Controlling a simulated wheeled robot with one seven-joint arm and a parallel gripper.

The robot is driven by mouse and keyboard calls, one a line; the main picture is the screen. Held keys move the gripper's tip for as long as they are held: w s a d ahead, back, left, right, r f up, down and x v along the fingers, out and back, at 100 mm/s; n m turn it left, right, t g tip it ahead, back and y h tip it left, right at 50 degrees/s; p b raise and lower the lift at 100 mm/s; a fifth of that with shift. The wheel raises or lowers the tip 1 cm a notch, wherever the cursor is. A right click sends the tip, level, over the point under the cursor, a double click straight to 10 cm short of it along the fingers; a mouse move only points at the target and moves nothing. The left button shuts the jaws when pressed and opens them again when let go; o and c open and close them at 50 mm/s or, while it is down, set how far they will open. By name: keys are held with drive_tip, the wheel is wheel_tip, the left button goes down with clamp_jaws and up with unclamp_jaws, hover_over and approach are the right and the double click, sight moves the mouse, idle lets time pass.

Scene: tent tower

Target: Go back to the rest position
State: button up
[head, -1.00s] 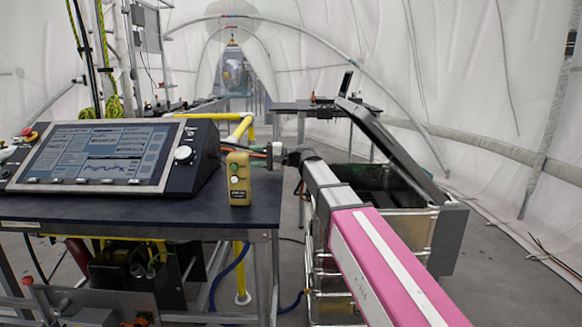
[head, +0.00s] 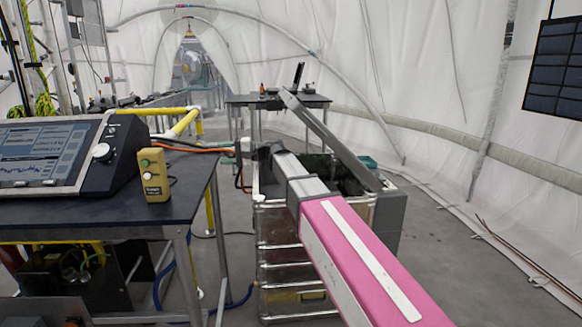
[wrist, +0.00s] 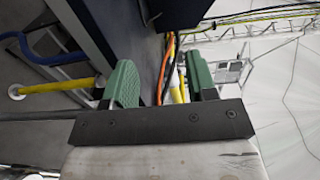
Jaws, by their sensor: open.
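My arm with its pink sleeve reaches forward in the head view, and my gripper (head: 247,150) is at its far end, small and partly hidden by the wrist. In the wrist view my gripper (wrist: 163,82) shows two green ribbed fingertips held apart. Nothing is held between them; orange and black cables show in the gap behind. In the head view my gripper is to the right of the dark table, clear of the yellow control box (head: 154,175), which stands upright near the table's right edge.
The dark table (head: 120,213) with a tilted console (head: 50,155) fills the left. Another table (head: 300,100) is farther back. Grey floor (head: 460,270) is free at the right.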

drive_tip(key=s+d+f+m+t+h, duration=0.1)
drive_tip(key=s+d+f+t+h, duration=0.3)
drive_tip(key=d+f, duration=0.8)
drive_tip(key=s+d+f+m+g+h, duration=0.1)
drive_tip(key=d+f+h, duration=0.6)
drive_tip(key=f, duration=1)
drive_tip(key=s+d+f+h, duration=0.2)
drive_tip(key=s+d+f, duration=0.2)
drive_tip(key=d, duration=0.3)
drive_tip(key=s+d+f+h, duration=0.2)
drive_tip(key=s+d+f, duration=0.2)
drive_tip(key=d, duration=0.4)
drive_tip(key=s+d+f+n+g+h, duration=0.1)
drive_tip(key=s+d+f+h, duration=0.1)
drive_tip(key=s+d+f, duration=0.2)
drive_tip(key=d+f, duration=0.2)
drive_tip(key=d, duration=0.2)
drive_tip(key=shift+s+f+h, duration=0.15)
drive_tip(key=shift+s+h, duration=0.15)
drive_tip(key=shift+s, duration=0.1)
